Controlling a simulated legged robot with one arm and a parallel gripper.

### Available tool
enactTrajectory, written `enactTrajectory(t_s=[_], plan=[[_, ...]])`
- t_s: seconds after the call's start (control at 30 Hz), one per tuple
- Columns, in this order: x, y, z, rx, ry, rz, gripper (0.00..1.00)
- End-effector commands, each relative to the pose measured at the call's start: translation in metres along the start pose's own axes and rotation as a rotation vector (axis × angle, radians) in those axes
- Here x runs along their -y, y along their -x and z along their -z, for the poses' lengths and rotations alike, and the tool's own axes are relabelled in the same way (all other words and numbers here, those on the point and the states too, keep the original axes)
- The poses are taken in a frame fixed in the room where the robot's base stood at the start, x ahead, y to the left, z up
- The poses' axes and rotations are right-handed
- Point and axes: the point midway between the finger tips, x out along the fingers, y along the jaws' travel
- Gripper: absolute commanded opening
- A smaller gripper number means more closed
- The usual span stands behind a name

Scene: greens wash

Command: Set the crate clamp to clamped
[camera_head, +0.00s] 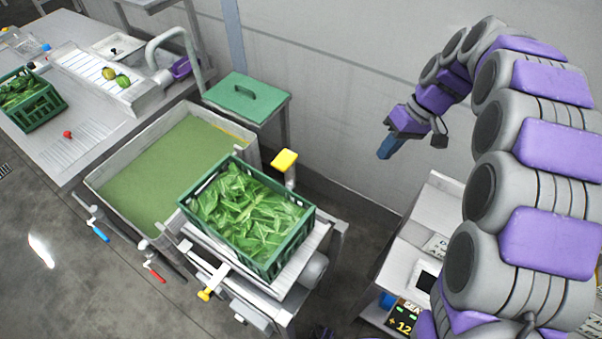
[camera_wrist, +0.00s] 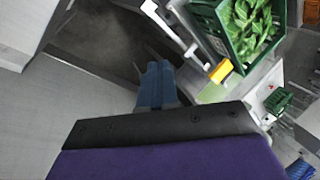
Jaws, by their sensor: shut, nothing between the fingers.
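A green crate (camera_head: 292,246) full of leafy greens sits on a stand at the end of the wash tank; it also shows in the wrist view (camera_wrist: 222,30). A yellow pad on a grey post (camera_head: 285,160) stands beside the crate's back edge, and the yellow piece (camera_wrist: 221,71) shows by the crate in the wrist view. A second yellow handle (camera_head: 206,294) is at the stand's front. I cannot tell which of these is the clamp's lever. My gripper (camera_head: 388,150) is shut and empty, in the air right of the crate; its blue fingers (camera_wrist: 157,82) touch nothing.
The tank (camera_head: 165,165) of green water lies left of the crate, with blue (camera_head: 101,233) and red (camera_head: 156,274) handles in front. A white shelf unit (camera_head: 425,225) is at right. Open air separates my gripper from the crate.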

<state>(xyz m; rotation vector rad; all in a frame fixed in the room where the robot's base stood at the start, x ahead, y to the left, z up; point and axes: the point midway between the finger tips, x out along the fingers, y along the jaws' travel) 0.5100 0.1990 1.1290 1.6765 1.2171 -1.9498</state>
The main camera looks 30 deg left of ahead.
Motion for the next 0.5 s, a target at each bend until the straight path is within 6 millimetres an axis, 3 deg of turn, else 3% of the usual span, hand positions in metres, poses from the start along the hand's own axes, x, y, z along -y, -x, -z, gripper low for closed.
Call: enactTrajectory(t_s=[0.2, 0.5], plan=[[-0.013, -0.038, 0.066, -0.010, 0.187, 0.064, 0.00], [-0.019, -0.103, 0.135, -0.038, 0.453, 0.147, 0.00]])
